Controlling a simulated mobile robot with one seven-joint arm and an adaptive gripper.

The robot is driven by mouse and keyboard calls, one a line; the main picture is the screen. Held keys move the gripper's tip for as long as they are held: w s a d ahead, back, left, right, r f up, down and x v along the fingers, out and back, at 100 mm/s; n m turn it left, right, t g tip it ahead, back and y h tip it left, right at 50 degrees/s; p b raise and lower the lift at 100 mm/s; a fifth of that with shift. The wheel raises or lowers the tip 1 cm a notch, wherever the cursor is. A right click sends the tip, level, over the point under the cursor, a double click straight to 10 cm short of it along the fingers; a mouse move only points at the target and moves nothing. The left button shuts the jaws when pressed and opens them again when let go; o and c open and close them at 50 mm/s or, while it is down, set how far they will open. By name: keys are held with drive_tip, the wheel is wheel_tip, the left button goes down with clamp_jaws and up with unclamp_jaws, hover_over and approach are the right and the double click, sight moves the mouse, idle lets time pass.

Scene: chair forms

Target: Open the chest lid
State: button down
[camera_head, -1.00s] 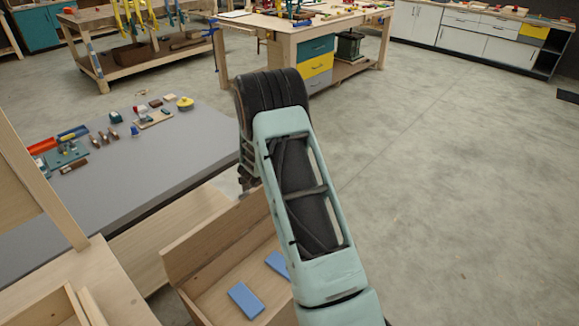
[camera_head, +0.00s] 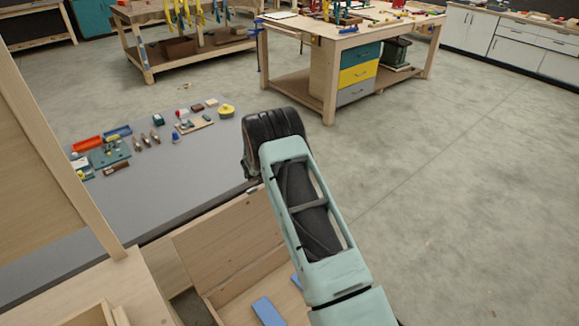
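A light wooden chest (camera_head: 240,308) stands at the bottom centre of the head view, its inside showing. A wooden panel, which looks like its lid (camera_head: 225,243), stands raised along the far side. Blue blocks (camera_head: 267,311) lie inside. My arm crosses in front of the chest's right part and hides it. My gripper is almost wholly hidden behind my dark wrist; only a small dark part (camera_head: 252,184) shows close to the panel's top edge. I cannot tell whether it touches the panel or whether its fingers are open.
A grey-topped table (camera_head: 190,185) behind the chest holds small tools and red and blue trays (camera_head: 87,144). Wooden furniture (camera_head: 120,275) stands close on the left. A workbench with coloured drawers (camera_head: 358,75) is farther back. The floor on the right (camera_head: 450,200) is clear.

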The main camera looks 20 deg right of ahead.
drive_tip(key=shift+w+d+r, duration=0.1)
drive_tip(key=shift+w+d, duration=0.05)
drive_tip(key=c, duration=2.1)
unclamp_jaws()
drive_tip(key=v, duration=1.2)
